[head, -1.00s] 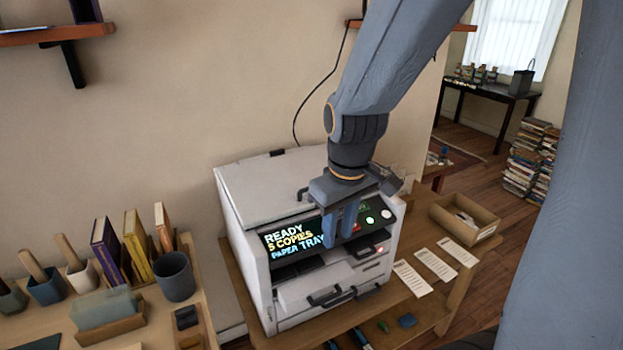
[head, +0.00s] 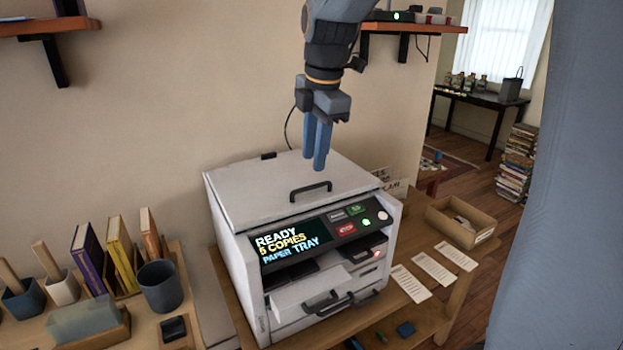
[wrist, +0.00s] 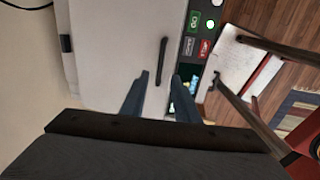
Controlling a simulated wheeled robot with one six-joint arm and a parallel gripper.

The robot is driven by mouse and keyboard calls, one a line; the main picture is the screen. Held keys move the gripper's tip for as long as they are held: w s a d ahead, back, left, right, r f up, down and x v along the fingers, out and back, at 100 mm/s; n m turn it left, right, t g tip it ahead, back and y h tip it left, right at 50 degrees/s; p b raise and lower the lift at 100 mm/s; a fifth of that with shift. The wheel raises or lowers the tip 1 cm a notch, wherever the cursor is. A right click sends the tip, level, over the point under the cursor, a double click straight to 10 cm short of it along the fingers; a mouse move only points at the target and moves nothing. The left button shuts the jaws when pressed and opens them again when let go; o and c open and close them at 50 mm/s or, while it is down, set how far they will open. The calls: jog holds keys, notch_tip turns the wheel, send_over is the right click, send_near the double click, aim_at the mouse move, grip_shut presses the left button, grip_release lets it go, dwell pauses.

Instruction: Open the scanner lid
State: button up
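The white scanner (head: 240,270) stands on a wooden table. Its light grey lid (head: 255,185) is down, with a dark bar handle (head: 311,191) near the front edge. The front panel display (head: 290,240) reads "READY 5 COPIES PAPER TRAY". My gripper (head: 318,168) points down above the lid, a little behind the handle in the head view, and touches nothing that I can see. In the wrist view the two fingers (wrist: 160,95) are apart with nothing between them. The lid handle (wrist: 162,61) lies just beyond the fingertips there, and the lid (wrist: 115,50) fills the left middle.
A cardboard box (head: 462,222) and several paper slips (head: 432,268) lie right of the scanner. A desk at left holds a dark cup (head: 160,286) and upright books (head: 118,252). A wall shelf (head: 411,27) is at upper right, near my arm.

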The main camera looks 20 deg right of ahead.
jog(key=p, duration=0.1)
send_over(311, 198)
notch_tip(311, 198, down, 7)
jog(key=shift+r, duration=0.1)
grip_shut()
